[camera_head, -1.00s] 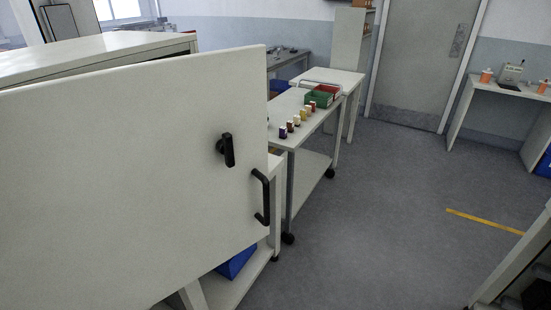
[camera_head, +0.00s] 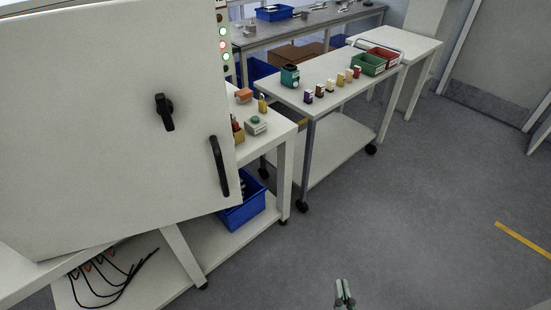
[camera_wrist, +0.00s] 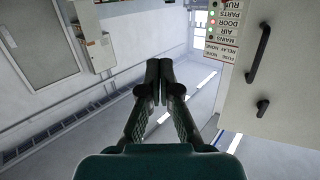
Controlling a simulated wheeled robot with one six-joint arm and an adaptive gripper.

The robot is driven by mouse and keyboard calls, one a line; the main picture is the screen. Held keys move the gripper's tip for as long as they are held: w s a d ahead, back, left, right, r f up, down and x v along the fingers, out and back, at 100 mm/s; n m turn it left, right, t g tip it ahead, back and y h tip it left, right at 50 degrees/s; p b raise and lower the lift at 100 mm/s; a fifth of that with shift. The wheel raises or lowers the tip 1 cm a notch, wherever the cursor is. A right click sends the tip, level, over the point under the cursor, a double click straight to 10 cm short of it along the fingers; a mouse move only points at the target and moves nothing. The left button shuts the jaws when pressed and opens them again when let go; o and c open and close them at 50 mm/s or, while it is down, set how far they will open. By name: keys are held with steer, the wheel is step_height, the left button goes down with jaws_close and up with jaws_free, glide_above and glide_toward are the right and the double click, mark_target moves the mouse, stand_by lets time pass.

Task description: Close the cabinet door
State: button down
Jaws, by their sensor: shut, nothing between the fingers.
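The cabinet door (camera_head: 90,120) is a large white panel at the left of the head view, with a black rotary latch (camera_head: 164,112) and a black bar handle (camera_head: 219,166) near its right edge. A labelled panel with indicator lights (camera_head: 225,45) shows beside that edge. In the wrist view the door (camera_wrist: 275,85) is at the right, with its bar handle (camera_wrist: 259,54) and latch (camera_wrist: 263,107). My gripper (camera_head: 345,286) is low in the head view, right of and apart from the door. In the wrist view its fingers (camera_wrist: 159,70) are together and empty.
A white bench (camera_head: 279,131) with small parts stands behind the door, with a blue bin (camera_head: 243,207) below. A wheeled cart (camera_head: 312,96) holds small coloured items and green and red bins. Black cables (camera_head: 110,280) lie on the lower shelf. The grey floor (camera_head: 400,220) at right is clear.

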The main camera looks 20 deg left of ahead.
steer(key=w+a+r+n+g+y, duration=0.15)
steer(key=w+a+r+y, duration=0.3)
steer(key=a+r, duration=0.65)
steer(key=n+y, duration=0.2)
steer(key=n, duration=0.1)
glide_toward(231, 131)
steer(key=shift+g+h, duration=0.25)
steer(key=shift+g, duration=0.2)
steer(key=x, duration=0.4)
steer(key=r+x, duration=0.1)
steer(key=x, duration=0.2)
steer(key=shift+w, duration=0.1)
